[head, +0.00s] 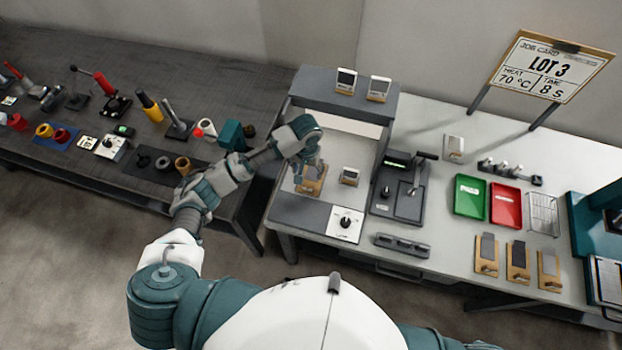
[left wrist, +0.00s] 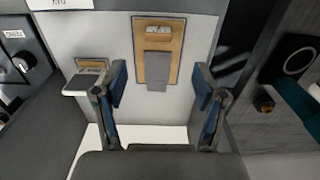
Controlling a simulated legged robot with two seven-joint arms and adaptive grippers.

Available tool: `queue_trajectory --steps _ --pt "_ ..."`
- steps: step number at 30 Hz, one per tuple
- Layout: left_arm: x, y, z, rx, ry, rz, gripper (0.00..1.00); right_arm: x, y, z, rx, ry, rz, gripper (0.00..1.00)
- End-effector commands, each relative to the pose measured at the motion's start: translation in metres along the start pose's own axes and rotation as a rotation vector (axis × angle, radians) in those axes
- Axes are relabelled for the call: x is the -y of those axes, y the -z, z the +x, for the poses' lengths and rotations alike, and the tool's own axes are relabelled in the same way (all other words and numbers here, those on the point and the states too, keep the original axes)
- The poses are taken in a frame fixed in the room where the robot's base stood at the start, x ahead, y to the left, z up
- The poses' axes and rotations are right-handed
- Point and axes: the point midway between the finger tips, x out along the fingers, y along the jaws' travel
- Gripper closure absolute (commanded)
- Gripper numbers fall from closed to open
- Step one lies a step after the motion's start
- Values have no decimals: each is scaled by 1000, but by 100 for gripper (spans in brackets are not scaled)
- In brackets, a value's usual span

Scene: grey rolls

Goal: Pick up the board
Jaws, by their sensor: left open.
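A wooden board (head: 313,186) with a grey strip on it lies on the pale floor of the open grey station. In the left wrist view the board (left wrist: 173,28) lies flat, with a light metal piece at one end and the grey strip (left wrist: 158,72) at the other. My left gripper (head: 308,168) is over the board and partly covers it in the head view. Its fingers are open (left wrist: 159,72), one on each side of the strip's end, with gaps between. I cannot tell the remaining height exactly. My right gripper is out of view.
A small display on a stand (head: 349,176) sits close beside the board. The station's grey top (head: 330,88) carries two more displays. Several similar boards, including one at right (head: 549,268), lie near green (head: 470,197) and red (head: 506,205) trays. A dark cluttered bench (head: 140,75) stands left.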

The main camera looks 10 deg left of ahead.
Motion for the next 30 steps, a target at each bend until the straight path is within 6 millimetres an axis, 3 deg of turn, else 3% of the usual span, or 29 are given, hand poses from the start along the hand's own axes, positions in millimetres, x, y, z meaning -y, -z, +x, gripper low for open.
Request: queue_trajectory --steps 4,11,21,29,30 --pt "0 0 30 1 1 -1 29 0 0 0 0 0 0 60" --pt "0 -1 49 1 0 1 29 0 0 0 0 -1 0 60" --pt "-1 -6 96 0 1 1 29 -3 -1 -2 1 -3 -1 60" --pt "-1 -5 98 -2 -1 1 29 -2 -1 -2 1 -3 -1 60" --pt "-1 -5 98 -2 -1 1 37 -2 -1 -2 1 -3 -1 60"
